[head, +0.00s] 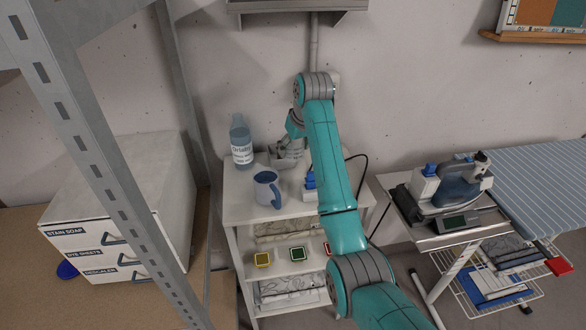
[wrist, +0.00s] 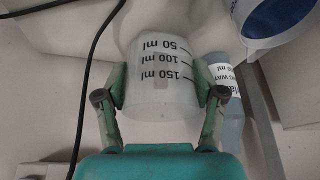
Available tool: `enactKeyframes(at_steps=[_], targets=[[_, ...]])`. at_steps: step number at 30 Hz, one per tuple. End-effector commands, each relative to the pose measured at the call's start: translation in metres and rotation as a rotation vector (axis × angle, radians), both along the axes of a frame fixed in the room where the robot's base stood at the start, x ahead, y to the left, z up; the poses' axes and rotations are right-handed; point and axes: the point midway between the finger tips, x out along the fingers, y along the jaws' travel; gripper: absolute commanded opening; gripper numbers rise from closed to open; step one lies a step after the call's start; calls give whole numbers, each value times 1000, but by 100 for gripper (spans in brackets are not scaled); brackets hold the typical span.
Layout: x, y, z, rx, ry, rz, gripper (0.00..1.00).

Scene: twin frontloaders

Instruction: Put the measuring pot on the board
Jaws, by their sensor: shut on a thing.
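The measuring pot (wrist: 160,78) is a translucent white cup with 50, 100 and 150 ml marks. In the wrist view it sits between the two fingers of my gripper (wrist: 161,90), which is shut on it. In the head view my gripper (head: 288,150) is over the back of the small white trolley (head: 240,208), between the bottle and the wall pipe; the pot is hard to make out there. I cannot tell whether it touches the trolley top. An ironing board (head: 535,180) with a blue striped cover stands at the right.
A water bottle (head: 241,142) and a blue mug-like jug (head: 267,190) stand on the trolley close to my gripper. A steam iron (head: 455,182) sits at the ironing board's left end. A metal rack post (head: 95,165) and a drawer box (head: 130,180) are at left. A dark cable hangs behind my arm.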

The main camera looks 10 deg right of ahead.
Motion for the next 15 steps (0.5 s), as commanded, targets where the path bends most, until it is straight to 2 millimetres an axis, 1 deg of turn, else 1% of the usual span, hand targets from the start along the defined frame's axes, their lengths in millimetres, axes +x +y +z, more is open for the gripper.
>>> enactKeyframes(at_steps=[1,6,11,15], targets=[[-1,0,-11,0,3,0,36],[-1,0,-38,-1,2,0,36],[0,0,-50,0,0,0,36],[-1,0,-69,0,2,-1,36]])
